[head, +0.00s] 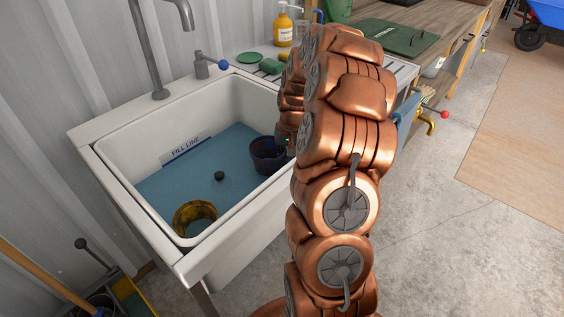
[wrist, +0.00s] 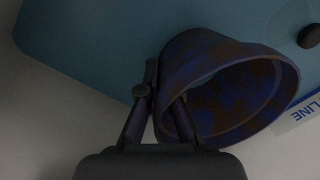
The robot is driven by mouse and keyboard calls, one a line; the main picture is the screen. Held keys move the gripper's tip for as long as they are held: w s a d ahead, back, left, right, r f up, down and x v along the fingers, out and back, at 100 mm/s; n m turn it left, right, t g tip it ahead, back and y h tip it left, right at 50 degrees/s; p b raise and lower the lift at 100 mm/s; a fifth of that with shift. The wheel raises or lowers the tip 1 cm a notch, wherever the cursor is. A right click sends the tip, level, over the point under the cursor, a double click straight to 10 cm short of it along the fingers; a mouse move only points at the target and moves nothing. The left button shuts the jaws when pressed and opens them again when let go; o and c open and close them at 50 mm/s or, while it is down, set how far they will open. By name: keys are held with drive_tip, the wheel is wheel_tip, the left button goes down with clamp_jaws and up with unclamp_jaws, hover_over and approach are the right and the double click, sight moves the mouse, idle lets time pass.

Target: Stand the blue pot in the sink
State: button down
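The blue pot (head: 264,162), dark blue with rusty brown patches, is inside the white sink (head: 118,180) at its right side. It looks about upright in the head view; I cannot tell if it rests on the sink bottom. In the wrist view the pot (wrist: 205,55) has its mouth toward the lower right. My gripper (wrist: 162,112) has one finger outside and one inside the pot wall, and looks shut on it near the rim. In the head view my arm hides the gripper's tips.
A yellowish-brown pot (head: 195,218) stands in the sink's near left corner. A dark round plug (head: 219,176) lies between the pots in blue water (head: 200,170). A FILL LINE label (head: 186,149) is on the back wall. A tap (head: 150,50) and yellow soap bottle (head: 284,27) stand behind.

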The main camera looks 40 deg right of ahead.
drive_tip(key=shift+f, duration=0.65)
drive_tip(key=shift+f, duration=0.2)
drive_tip(key=c, duration=1.3)
unclamp_jaws()
drive_tip(key=shift+r, duration=0.1)
drive_tip(key=r, duration=0.4)
drive_tip(key=d+r, duration=0.1)
drive_tip(key=r, duration=0.3)
drive_tip(key=s+r, duration=0.1)
drive_tip(key=r, duration=0.3)
drive_tip(key=shift+d, duration=0.3)
drive_tip(key=shift+r, duration=0.1)
